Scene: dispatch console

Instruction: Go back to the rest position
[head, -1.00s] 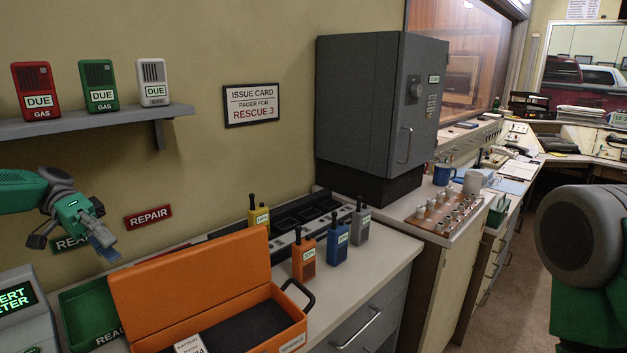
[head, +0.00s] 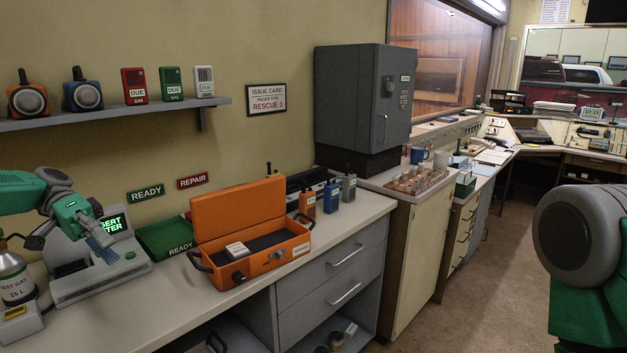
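My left arm comes in from the left, green and grey. My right arm (head: 587,250) shows only as a large grey and green link at the right edge. Its gripper is out of view.
An open orange case (head: 280,262) stands near the bench's front edge, with a green READY tray (head: 165,240) beside it. A gas cylinder (head: 15,282) is at the far left. Radios (head: 331,196) and a grey cabinet (head: 350,100) stand beyond. The floor (head: 490,270) at right is clear.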

